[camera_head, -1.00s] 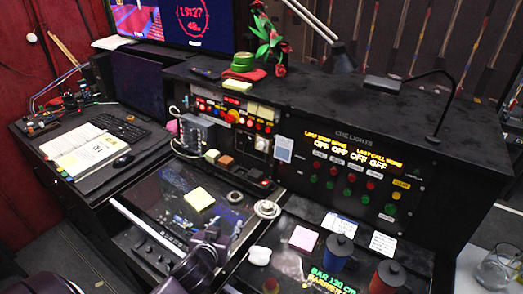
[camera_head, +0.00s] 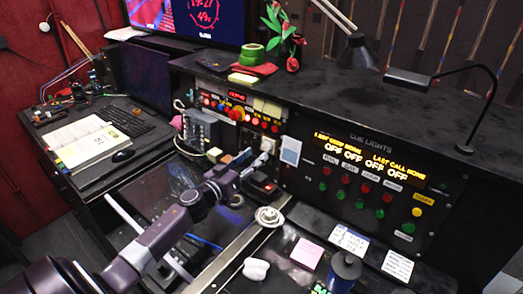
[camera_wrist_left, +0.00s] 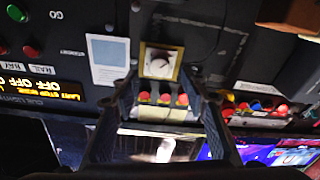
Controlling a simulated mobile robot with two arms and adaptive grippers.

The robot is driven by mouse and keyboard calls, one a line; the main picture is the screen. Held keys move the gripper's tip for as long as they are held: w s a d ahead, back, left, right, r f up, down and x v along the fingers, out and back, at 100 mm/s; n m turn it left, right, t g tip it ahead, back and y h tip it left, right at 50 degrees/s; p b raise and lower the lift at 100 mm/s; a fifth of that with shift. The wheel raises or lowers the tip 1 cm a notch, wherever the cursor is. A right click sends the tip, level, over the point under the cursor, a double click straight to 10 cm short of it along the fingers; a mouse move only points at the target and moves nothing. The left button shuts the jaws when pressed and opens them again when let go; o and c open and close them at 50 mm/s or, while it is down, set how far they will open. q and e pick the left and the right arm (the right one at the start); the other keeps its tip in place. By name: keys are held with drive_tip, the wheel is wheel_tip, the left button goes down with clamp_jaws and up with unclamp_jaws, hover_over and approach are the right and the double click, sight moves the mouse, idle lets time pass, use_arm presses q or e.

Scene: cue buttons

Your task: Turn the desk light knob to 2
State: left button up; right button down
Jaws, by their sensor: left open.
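The knob is a white round dial on a tan square plate, on the black console's upright panel. It shows in the left wrist view (camera_wrist_left: 160,64) and is small in the head view (camera_head: 267,146). Its pointer setting is too small to read. My left gripper (camera_head: 256,162) reaches the panel from the left, close to the knob. In the left wrist view its two fingers (camera_wrist_left: 163,84) stand apart, one on each side below the knob, with nothing between them. I cannot tell whether they touch the panel. My right gripper is not in view.
Red buttons (camera_wrist_left: 162,98) sit in a row beside the knob. A white label card (camera_head: 291,151) is to its right, then the cue lights panel (camera_head: 365,180). A desk lamp (camera_head: 360,48) stands on the console top.

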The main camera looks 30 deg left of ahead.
sight(265, 148)
use_arm(q)
drive_tip(key=shift+w+d, duration=0.1)
drive_tip(key=shift+w, duration=2.1)
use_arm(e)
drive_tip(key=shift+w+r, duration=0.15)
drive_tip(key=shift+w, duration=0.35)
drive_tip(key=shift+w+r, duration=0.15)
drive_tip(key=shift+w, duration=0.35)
use_arm(q)
drive_tip(key=shift+c, duration=0.2)
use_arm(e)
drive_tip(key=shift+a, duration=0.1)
use_arm(q)
clamp_jaws()
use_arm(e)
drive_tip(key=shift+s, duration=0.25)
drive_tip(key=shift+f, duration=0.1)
